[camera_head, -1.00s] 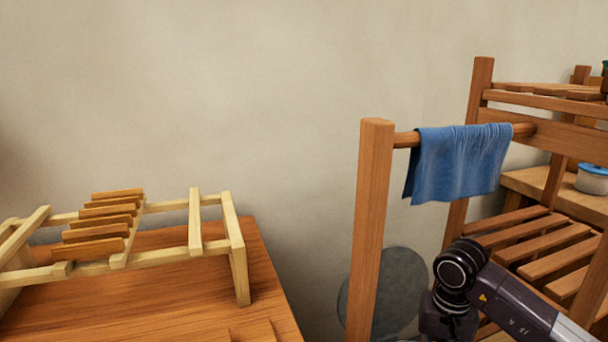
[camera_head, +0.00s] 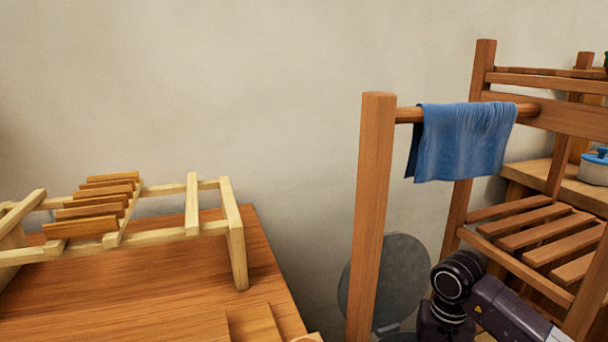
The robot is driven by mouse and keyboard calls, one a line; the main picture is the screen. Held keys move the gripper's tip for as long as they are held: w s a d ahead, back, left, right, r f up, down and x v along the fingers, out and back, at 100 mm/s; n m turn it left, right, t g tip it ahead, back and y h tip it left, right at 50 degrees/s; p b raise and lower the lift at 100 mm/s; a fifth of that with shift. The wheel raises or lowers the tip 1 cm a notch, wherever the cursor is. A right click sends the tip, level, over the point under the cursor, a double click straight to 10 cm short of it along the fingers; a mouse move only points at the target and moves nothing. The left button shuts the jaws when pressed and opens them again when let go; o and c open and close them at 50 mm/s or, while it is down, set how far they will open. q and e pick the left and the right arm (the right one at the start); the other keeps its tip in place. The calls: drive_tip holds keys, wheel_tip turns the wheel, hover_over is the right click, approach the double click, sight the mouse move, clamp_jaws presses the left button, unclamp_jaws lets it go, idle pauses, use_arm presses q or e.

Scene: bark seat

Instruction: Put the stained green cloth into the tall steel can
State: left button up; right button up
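No green cloth shows in this view. A blue cloth (camera_head: 462,143) hangs over the wooden rail at the right. A round grey metal disc (camera_head: 403,281) stands on edge behind the front wooden post, which hides part of it. It looks like a raised lid, and a small piece of a curved grey rim (camera_head: 398,337) shows below it at the bottom edge. I cannot tell whether this is the tall steel can. My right arm reaches in at the lower right, but its gripper is out of frame. My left gripper is not in view.
A wooden table (camera_head: 190,275) at the left bears a pale wooden rack (camera_head: 236,245) with several slats. A wooden post (camera_head: 374,200) carries the rail. A slatted wooden shelf (camera_head: 540,235) stands at the right, near my arm. A white jar with a blue lid (camera_head: 595,168) sits behind it.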

drive_tip(key=o, duration=0.5)
drive_tip(key=shift+o, duration=0.6)
drive_tip(key=o, duration=1.2)
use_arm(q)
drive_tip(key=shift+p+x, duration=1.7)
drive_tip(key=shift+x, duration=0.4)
use_arm(e)
drive_tip(key=shift+r, duration=2.75)
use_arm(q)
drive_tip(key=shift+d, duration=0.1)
use_arm(e)
wheel_tip(320, 180, up, 8)
